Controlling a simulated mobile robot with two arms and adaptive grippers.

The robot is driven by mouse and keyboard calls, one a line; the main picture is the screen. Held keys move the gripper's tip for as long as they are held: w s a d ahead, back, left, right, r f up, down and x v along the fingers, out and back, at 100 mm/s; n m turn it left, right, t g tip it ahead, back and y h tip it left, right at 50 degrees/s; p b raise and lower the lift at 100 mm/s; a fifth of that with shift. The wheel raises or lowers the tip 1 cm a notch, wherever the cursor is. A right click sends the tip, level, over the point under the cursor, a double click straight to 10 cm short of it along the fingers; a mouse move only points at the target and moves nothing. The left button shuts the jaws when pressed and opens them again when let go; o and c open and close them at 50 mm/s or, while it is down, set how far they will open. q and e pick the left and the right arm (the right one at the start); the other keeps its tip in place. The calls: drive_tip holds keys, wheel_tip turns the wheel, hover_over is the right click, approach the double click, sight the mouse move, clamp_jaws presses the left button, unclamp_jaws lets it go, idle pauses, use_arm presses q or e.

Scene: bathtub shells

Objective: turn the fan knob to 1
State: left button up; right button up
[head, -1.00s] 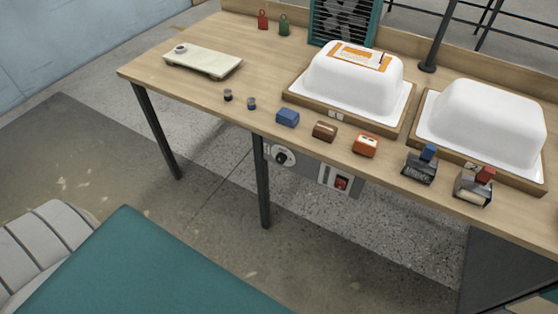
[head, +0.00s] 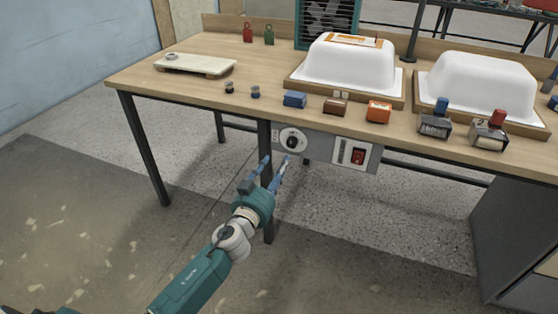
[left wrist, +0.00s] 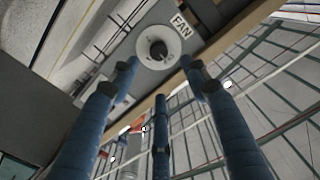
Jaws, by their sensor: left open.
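The fan knob (head: 291,142) is a dark knob on a round white dial, mounted on a grey panel under the table's front edge. In the left wrist view the knob (left wrist: 158,51) sits ahead of the fingers, beside a white "FAN" label (left wrist: 181,25). My left gripper (head: 277,160) is open, with blue fingers pointing up toward the dial from just below and left of it. In the left wrist view its fingers (left wrist: 160,75) are spread and apart from the knob. The dial's marks are too small to read. My right gripper is not in view.
A red rocker switch (head: 358,156) is on the panel right of the dial. A dark table leg (head: 267,190) stands behind my gripper. The wooden table (head: 190,110) holds two white shells (head: 350,65), small blocks and stamps. The floor in front is clear.

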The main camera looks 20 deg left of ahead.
sight(291, 145)
use_arm(q)
drive_tip(key=w, duration=0.6)
drive_tip(key=w+b, duration=0.1)
drive_tip(key=w, duration=0.3)
drive_tip(key=shift+d+f, duration=0.15)
drive_tip(key=shift+d, duration=0.1)
drive_tip(key=shift+w, duration=0.4)
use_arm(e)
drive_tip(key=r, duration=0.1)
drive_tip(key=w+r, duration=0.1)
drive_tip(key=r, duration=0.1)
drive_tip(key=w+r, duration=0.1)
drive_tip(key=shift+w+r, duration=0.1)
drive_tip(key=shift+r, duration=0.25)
use_arm(q)
drive_tip(key=c, duration=1.2)
